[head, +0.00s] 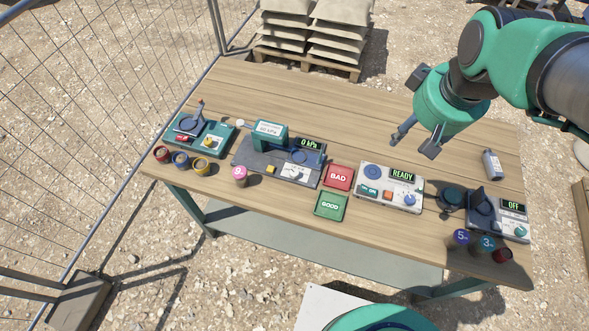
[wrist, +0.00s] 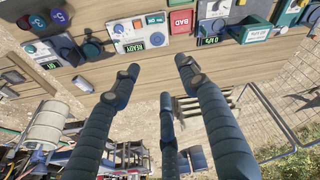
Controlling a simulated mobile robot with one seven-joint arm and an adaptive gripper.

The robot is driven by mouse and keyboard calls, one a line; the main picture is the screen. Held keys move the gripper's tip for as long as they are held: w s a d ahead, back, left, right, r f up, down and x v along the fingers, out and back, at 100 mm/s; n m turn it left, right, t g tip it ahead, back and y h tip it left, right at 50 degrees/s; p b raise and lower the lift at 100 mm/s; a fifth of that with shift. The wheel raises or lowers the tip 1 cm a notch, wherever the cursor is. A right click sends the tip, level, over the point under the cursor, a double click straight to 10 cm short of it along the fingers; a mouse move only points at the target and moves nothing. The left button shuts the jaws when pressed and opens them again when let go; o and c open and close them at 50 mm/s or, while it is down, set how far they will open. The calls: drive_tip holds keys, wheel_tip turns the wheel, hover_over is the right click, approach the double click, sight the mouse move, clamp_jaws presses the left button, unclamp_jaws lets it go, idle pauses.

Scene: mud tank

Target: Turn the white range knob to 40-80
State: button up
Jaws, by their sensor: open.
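The pressure unit (head: 245,158) has a dark base, a teal head and a green 0 kPa display (head: 310,144). Its white panel (head: 298,171) carries a pale round control that looks like the white range knob; its setting is too small to read. In the wrist view the 0 kPa display (wrist: 210,40) is at the upper right, with the white panel (wrist: 214,9) above it at the picture's edge. My gripper (head: 414,144) is open and empty, above the table behind the READY unit, to the right of the pressure unit. Its spread fingers show in the wrist view (wrist: 157,78).
The READY unit (head: 390,187), the OFF unit (head: 497,215) and a teal unit (head: 198,132) share the table. Red BAD (head: 339,177) and green GOOD (head: 330,206) pads lie between. Several small pots stand along the front. The table's back is clear.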

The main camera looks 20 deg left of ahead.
drive_tip(key=w+a+f+n+g, duration=0.1)
drive_tip(key=w+a+f+n, duration=0.2)
drive_tip(key=a+f, duration=0.3)
drive_tip(key=w+a+f+n+g, duration=0.1)
drive_tip(key=w+a+f+n, duration=0.2)
drive_tip(key=a, duration=0.5)
drive_tip(key=n+g, duration=0.1)
drive_tip(key=n, duration=0.4)
hover_over(294, 172)
wheel_tip(294, 172, down, 14)
drive_tip(key=shift+r+h, duration=0.15)
drive_tip(key=shift+h, duration=0.25)
wheel_tip(294, 172, down, 14)
drive_tip(key=shift+r+b, duration=0.1)
drive_tip(key=shift+b, duration=0.95)
clamp_jaws()
